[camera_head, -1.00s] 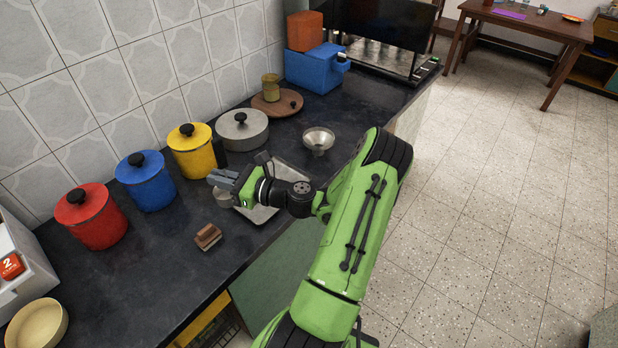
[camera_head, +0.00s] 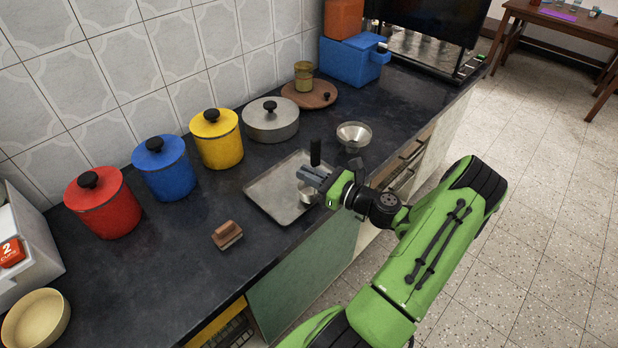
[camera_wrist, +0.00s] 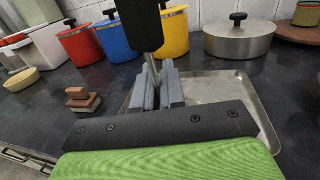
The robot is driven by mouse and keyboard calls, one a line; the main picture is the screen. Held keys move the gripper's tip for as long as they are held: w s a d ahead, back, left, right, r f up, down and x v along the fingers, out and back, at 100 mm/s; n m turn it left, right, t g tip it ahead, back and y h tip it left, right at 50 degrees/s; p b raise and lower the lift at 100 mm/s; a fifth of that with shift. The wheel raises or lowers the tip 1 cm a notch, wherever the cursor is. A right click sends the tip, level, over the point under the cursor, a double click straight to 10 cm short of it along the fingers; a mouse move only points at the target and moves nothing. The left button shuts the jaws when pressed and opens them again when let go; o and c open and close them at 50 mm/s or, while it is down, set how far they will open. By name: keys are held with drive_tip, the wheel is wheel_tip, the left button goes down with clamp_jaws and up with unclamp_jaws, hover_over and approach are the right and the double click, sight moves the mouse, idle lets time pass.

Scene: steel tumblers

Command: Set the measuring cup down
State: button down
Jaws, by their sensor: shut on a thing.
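The measuring cup has a small steel bowl (camera_head: 308,192) and a black handle (camera_head: 316,153) that points up. My gripper (camera_head: 314,178) is shut on its steel stem, and the bowl hangs below the fingers. In the wrist view the handle (camera_wrist: 138,28) rises above the gripper (camera_wrist: 158,88), and the bowl is hidden behind the fingers. The cup is over the right part of a shallow steel tray (camera_head: 270,195). I cannot tell whether it touches the tray.
Red (camera_head: 102,205), blue (camera_head: 163,170) and yellow (camera_head: 217,140) canisters and a grey lidded pot (camera_head: 270,122) stand along the wall. A steel funnel (camera_head: 353,135) is behind my gripper. A brown wooden-looking block (camera_head: 227,235) lies left of the tray. Dark counter (camera_head: 170,265) is clear at the front left.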

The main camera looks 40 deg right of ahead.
drive_tip(key=shift+r, duration=0.1)
drive_tip(key=shift+f, duration=0.6)
drive_tip(key=c, duration=1.2)
unclamp_jaws()
